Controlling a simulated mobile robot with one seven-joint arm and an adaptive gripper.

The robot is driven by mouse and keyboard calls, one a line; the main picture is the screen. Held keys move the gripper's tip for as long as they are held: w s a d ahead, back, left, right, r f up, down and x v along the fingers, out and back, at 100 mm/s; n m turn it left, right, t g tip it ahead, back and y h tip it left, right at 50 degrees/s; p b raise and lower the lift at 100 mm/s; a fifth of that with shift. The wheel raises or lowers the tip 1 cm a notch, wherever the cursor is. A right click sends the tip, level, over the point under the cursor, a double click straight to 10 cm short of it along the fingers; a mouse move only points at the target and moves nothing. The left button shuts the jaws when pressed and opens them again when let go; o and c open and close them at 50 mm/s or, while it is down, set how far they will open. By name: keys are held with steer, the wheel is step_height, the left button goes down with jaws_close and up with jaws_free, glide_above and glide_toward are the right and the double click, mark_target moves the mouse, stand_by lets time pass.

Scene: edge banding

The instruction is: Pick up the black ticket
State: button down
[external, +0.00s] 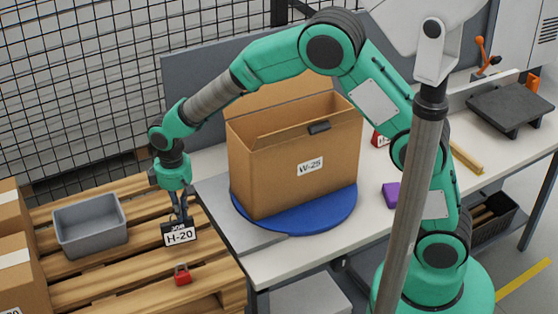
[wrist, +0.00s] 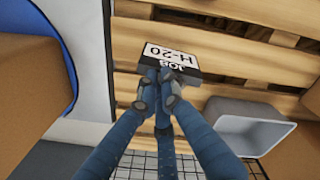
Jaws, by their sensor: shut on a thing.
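The black ticket (external: 167,229) has a white face reading H-20, with JOB above it. It is at the right part of the wooden pallet in the external view, and it also shows upside down at the top middle of the wrist view (wrist: 192,70). My gripper (external: 180,217) points down with its fingers closed on the ticket's upper edge. The fingertips (wrist: 160,86) meet at the ticket in the wrist view. I cannot tell whether the ticket touches the pallet slats.
A grey bin (external: 90,226) and a red padlock-like object (external: 183,274) are on the pallet (external: 120,268). An open cardboard box (external: 270,165) marked W-25 stands on a blue turntable (external: 310,222) on the table to the right. Cartons (external: 15,265) stand at far left.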

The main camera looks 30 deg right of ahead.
steer(key=s+d, duration=0.4)
steer(key=shift+s+r, duration=0.3)
steer(key=shift+s, duration=0.05)
